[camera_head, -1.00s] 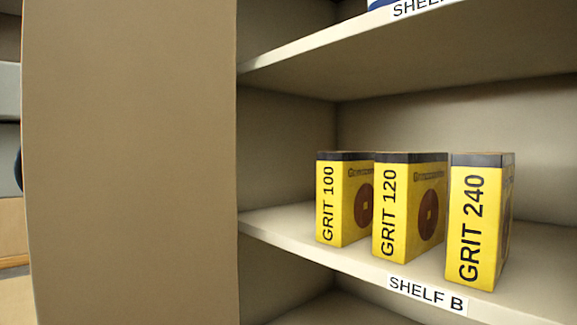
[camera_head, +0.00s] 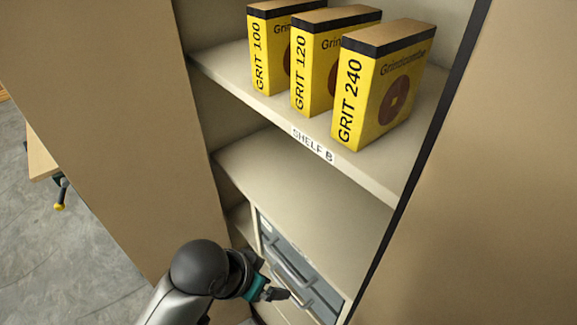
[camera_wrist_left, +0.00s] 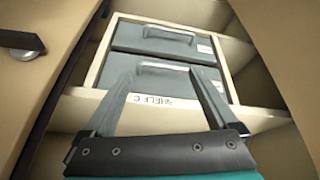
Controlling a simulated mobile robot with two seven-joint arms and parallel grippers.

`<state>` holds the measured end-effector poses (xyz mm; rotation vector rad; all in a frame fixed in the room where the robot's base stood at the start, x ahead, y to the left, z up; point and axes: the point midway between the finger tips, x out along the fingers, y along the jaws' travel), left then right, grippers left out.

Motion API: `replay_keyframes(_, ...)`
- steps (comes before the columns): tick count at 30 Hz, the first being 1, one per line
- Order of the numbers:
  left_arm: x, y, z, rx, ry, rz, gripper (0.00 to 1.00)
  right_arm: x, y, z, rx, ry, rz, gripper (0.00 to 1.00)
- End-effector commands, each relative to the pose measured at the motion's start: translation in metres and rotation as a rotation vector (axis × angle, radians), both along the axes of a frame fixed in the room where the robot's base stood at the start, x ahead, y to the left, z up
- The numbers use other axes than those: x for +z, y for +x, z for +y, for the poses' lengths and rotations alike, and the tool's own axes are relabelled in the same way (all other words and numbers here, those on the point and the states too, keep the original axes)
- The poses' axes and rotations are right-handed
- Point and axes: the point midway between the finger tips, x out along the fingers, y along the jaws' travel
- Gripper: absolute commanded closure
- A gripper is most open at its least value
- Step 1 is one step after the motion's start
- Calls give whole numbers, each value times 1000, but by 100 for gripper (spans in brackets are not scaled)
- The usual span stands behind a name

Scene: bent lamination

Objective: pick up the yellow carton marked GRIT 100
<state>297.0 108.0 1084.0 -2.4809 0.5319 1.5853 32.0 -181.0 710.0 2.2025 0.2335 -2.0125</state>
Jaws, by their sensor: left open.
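The yellow GRIT 100 carton (camera_head: 261,55) with a dark top stands upright on shelf B, leftmost of three similar cartons. Its right side is partly hidden by the GRIT 120 carton (camera_head: 303,70). The GRIT 240 carton (camera_head: 349,95) stands at the right end. My left gripper (camera_head: 280,294) is well below the cartons, in front of the lower drawers in the head view. In the left wrist view its two fingers (camera_wrist_left: 161,82) are spread apart with nothing between them. No carton shows in that view. My right gripper is not seen.
Shelf B's front edge (camera_head: 265,108) lies between the cartons and my left gripper. Grey drawers (camera_head: 287,262) with handles sit lower in the cabinet; they also show in the left wrist view (camera_wrist_left: 155,42). The cabinet's side panel (camera_head: 115,130) stands left. The shelf below the cartons (camera_head: 300,190) looks empty.

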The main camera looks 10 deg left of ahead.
Motion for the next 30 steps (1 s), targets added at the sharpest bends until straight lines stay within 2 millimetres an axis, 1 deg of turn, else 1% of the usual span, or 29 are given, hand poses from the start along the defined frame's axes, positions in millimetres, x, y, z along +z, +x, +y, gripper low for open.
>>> replay_keyframes(1, 11, 13, -5, -35, -7, -23, 7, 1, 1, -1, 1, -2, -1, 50)
replay_keyframes(5, 36, 40, -18, -131, -25, -55, 7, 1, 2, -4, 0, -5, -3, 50)
replay_keyframes(7, 51, 54, -24, -185, -27, -70, 7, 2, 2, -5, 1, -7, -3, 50)
replay_keyframes(10, 74, 72, -28, -257, -19, -82, 7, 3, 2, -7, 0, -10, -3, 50)
replay_keyframes(13, 97, 87, -28, -319, -1, -87, 7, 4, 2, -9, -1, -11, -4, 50)
replay_keyframes(18, 138, 108, -16, -389, 46, -79, 7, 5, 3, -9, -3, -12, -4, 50)
replay_keyframes(23, 174, 120, -1, -416, 86, -62, 7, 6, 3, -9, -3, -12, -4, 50)
replay_keyframes(26, 197, 125, 11, -418, 110, -50, 7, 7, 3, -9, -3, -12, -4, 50)
replay_keyframes(29, 223, 129, 26, -411, 132, -37, 7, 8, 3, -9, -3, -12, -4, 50)
replay_keyframes(30, 235, 131, 33, -404, 139, -33, 7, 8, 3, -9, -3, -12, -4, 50)
